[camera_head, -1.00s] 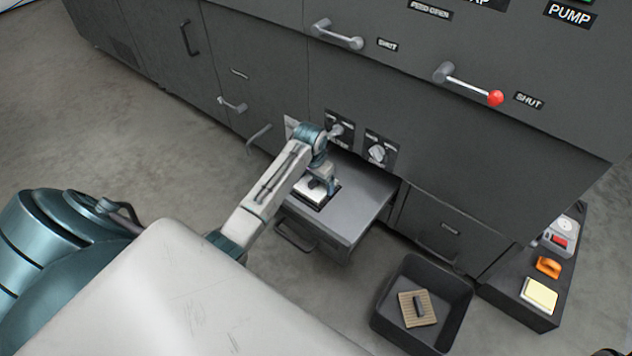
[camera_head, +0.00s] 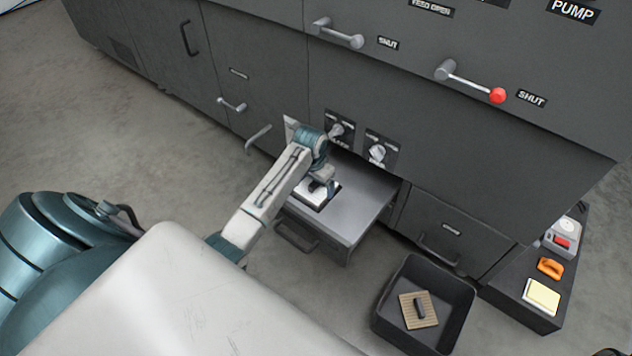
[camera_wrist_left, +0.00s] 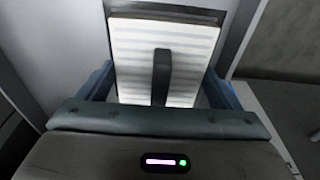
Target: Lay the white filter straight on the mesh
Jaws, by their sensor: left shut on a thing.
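The white filter (camera_head: 314,196) is a flat, pale, faintly striped plate with a dark upright handle. It is over the dark recess in the pulled-out grey drawer (camera_head: 352,207). In the left wrist view the filter (camera_wrist_left: 195,60) fills the space ahead, with a dark strip of the recess (camera_wrist_left: 165,13) beyond its far edge. It looks nearly in line with the recess there. My left gripper (camera_head: 324,188) points down over the drawer and is shut on the filter. The mesh is hidden beneath the filter, and I cannot tell whether the filter touches it.
A dark open bin (camera_head: 382,322) on the floor holds a brown ribbed pad (camera_head: 408,314) with a dark handle. A low block (camera_head: 515,310) at right carries a yellow-white pad (camera_head: 541,297) and an orange item (camera_head: 550,268). Cabinet levers and knobs stand above the drawer.

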